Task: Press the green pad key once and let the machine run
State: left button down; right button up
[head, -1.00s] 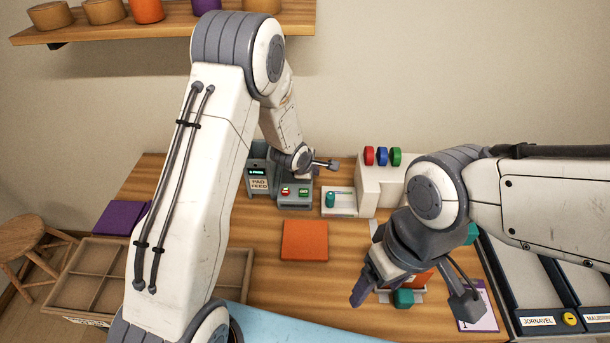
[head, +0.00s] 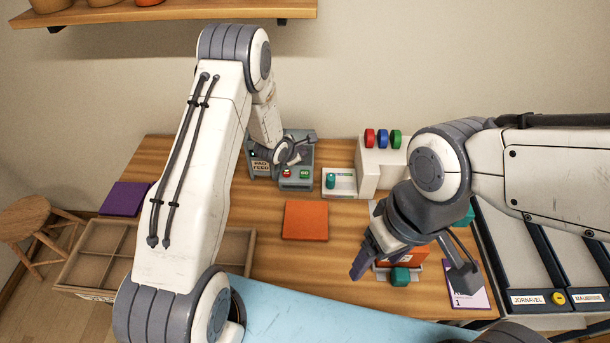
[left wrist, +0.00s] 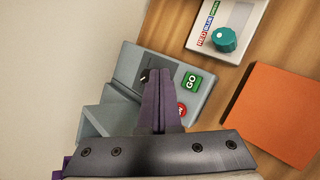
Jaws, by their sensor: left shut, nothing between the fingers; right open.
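The grey pad feed machine (head: 261,166) stands at the back of the table, with a red key (head: 286,174) and the green key (head: 304,174) on its front ledge. In the left wrist view the green key (left wrist: 191,81) reads GO, and the red key (left wrist: 181,110) is partly hidden behind my fingers. My left gripper (head: 312,140) is shut and empty. Its dark purple fingers (left wrist: 158,95) show over the machine, left of the green key; contact cannot be seen. My right gripper (head: 412,272) is open above an orange object (head: 402,257) at the right.
A white dial box (head: 340,182) with a teal knob stands right of the machine, beside a white block with red, blue and green discs (head: 383,139). An orange pad (head: 305,220) lies on the table. A wooden divided tray (head: 95,255) is at left.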

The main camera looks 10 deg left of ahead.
pick_arm(q)
jog(key=b, duration=0.4)
send_over(303, 175)
notch_tip(303, 175, down, 6)
jog(key=shift+s+a+r, duration=0.1)
jog(key=shift+r, duration=0.1)
jog(key=shift+f+b, duration=0.65)
jog(key=shift+f, duration=0.25)
jog(key=shift+f, duration=0.1)
dwell(0.7)
jog(key=shift+f, duration=0.3)
